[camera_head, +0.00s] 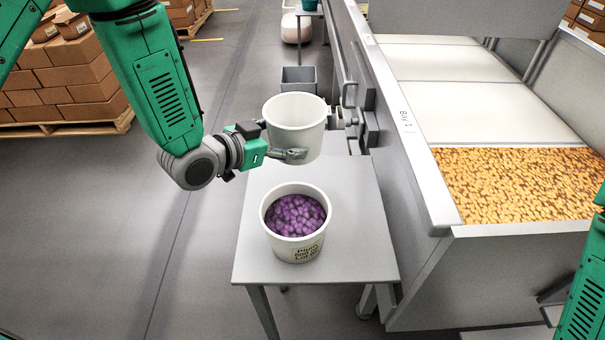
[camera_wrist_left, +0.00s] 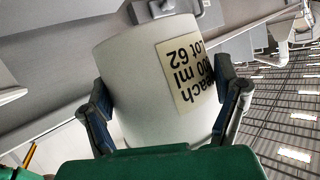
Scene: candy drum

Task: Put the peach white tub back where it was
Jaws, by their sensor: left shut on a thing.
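The peach white tub (camera_head: 296,122) is upright at the far end of the small grey table (camera_head: 350,235) in the head view. The tub looks raised above the table; the exact gap is hard to tell. The inside that shows looks empty. My right gripper is not in view.
A second white tub (camera_head: 297,249), labelled Plum and filled with purple candy, stands on the table in front. A large bay (camera_head: 410,130) with orange candy is at the right. A grey bin (camera_head: 298,79) is behind. Stacked boxes (camera_head: 75,75) are at the left.

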